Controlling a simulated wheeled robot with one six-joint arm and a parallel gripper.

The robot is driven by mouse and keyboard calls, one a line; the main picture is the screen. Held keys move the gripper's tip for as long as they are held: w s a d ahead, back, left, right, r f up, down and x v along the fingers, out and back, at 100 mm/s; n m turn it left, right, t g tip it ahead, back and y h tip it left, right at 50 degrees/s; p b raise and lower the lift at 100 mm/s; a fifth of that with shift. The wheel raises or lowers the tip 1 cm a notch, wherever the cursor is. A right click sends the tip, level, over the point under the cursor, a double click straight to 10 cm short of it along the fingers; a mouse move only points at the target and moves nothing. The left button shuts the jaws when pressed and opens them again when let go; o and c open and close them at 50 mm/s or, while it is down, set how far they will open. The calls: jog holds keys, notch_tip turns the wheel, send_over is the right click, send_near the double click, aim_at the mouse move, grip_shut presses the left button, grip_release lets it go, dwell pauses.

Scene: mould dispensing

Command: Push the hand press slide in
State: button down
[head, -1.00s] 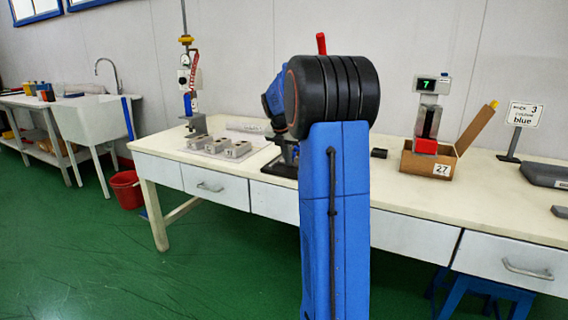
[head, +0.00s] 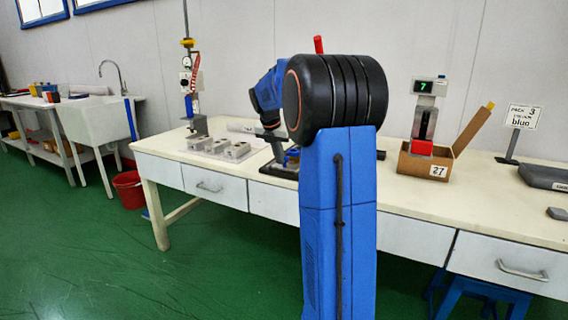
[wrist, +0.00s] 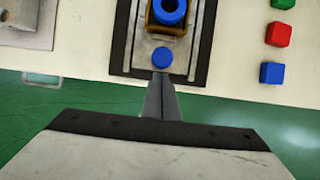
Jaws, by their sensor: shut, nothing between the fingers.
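The hand press stands at the table's front edge, mostly hidden behind my arm in the head view; its dark base (head: 280,169) shows there. In the wrist view its grey slide plate (wrist: 184,68) runs between dark side edges. A round blue piece (wrist: 162,57) sits on the plate, just beyond my fingertips. Farther in is a yellow-brown holder (wrist: 152,27) with a blue ring (wrist: 169,12) in it. My gripper (wrist: 161,78) is shut and empty, its fingertips at the near end of the slide; I cannot tell whether they touch it.
Green, red (wrist: 278,34) and blue (wrist: 272,72) blocks lie on the table right of the press. A grey mould block (wrist: 28,22) is at left. A cardboard box (head: 418,163) stands farther right, and a sink (head: 98,118) is at far left.

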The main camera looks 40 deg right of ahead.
jog(key=v, duration=0.7)
jog(key=s+a+f+t+h, duration=0.25)
jog(key=s+a+h, duration=0.25)
jog(key=a, duration=0.3)
send_near(289, 166)
jog(key=shift+g, duration=0.35)
notch_tip(289, 166, down, 4)
jog(key=shift+w+f, duration=0.1)
jog(key=shift+w, duration=0.1)
jog(key=shift+w+d, duration=0.25)
jog(key=shift+d, duration=0.25)
jog(key=d, duration=0.1)
jog(key=w+d, duration=0.1)
jog(key=d, duration=0.2)
jog(key=shift+w+d, duration=0.1)
jog(key=shift+w, duration=0.25)
